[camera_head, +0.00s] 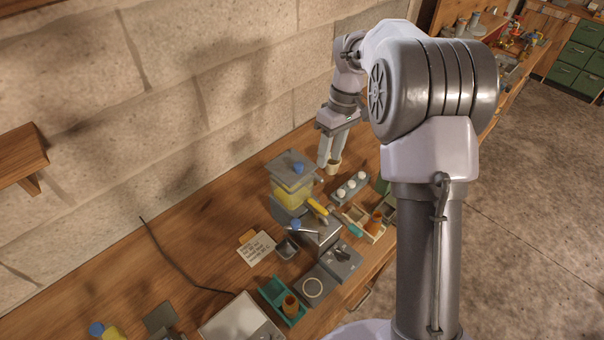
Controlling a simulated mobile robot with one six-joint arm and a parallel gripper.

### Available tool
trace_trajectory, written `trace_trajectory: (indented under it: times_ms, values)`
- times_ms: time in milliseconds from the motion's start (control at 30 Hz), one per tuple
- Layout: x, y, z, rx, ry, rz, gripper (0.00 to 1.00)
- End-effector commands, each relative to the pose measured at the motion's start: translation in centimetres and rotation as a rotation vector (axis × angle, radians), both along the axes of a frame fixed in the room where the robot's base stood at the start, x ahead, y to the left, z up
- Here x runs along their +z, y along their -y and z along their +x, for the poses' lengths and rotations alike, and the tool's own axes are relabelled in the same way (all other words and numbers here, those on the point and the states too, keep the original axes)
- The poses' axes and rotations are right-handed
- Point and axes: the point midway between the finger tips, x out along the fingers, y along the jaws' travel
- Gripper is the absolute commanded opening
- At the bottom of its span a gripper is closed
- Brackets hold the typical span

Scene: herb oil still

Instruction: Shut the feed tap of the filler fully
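The filler has a clear tank (291,186) with yellow liquid, a grey lid and a blue knob on top. A yellow handle (317,206), apparently the feed tap, sticks out at the tank's lower right, slanting down over a grey metal box (320,231). Its exact turn is too small to read. My gripper (326,164) points down behind and right of the tank, apart from the yellow handle. Its pale fingers end by a small beige cup (333,168). Whether they touch or hold the cup, and how far they are apart, is unclear.
A rack with several white round tops (352,187) and a wooden divided tray (366,222) stand right of the filler. A written card (257,249), a teal tray (277,289) and a scale-like plate (315,288) lie nearer. The bench (190,245) is largely bare at left.

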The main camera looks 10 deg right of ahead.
Motion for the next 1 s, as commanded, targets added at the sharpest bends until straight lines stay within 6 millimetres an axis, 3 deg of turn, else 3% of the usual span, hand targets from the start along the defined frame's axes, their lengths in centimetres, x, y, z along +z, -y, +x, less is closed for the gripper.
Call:
trace_trajectory:
  times_ms: [400,600,800,1000]
  values:
    - [-10.4,-1.7,-1.3,-0.001,-0.005,-0.001,0.38]
    - [-14.5,-2.4,-1.7,-0.002,-0.001,-0.001,0.38]
    - [-16.5,-2.7,-2.0,-0.002,0.000,0.000,0.38]
    - [-16.7,-2.8,-2.0,-0.002,0.001,-0.001,0.38]
